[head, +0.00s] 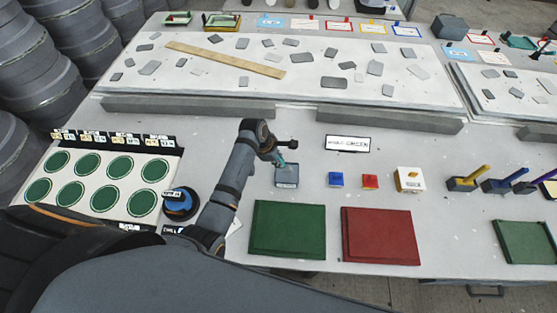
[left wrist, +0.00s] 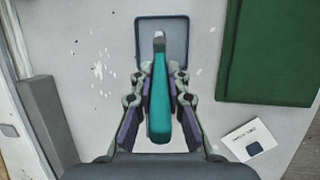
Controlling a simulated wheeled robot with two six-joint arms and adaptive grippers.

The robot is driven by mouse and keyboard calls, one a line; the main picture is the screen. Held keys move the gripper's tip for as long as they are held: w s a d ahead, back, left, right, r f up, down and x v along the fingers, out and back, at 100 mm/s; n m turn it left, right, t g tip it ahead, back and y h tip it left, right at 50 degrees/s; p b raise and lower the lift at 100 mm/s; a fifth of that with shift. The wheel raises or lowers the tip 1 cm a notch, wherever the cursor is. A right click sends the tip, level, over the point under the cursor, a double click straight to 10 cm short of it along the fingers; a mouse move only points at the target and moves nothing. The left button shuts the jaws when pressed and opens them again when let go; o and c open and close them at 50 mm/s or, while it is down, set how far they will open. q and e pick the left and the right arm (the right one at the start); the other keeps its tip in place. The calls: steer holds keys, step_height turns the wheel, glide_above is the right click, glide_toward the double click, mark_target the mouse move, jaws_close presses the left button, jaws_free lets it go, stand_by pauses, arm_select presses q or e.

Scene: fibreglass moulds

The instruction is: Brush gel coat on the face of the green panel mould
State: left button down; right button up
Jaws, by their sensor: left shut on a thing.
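The green panel mould (head: 287,230) lies flat near the table's front edge, and part of it shows at the right in the left wrist view (left wrist: 272,50). My left gripper (head: 279,158) is shut on the teal handle of a brush (left wrist: 160,100). The brush's pale tip points at a small grey tray (head: 287,182), which stands just behind the green mould; it also shows in the left wrist view (left wrist: 142,28). I cannot tell whether the tip touches the tray. My right gripper is not in view.
A red panel mould (head: 380,235) lies right of the green one. A board of green discs (head: 105,180) and a blue round tub (head: 180,204) are at left.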

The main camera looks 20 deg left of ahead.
arm_select(q)
steer(key=shift+r, duration=3.5)
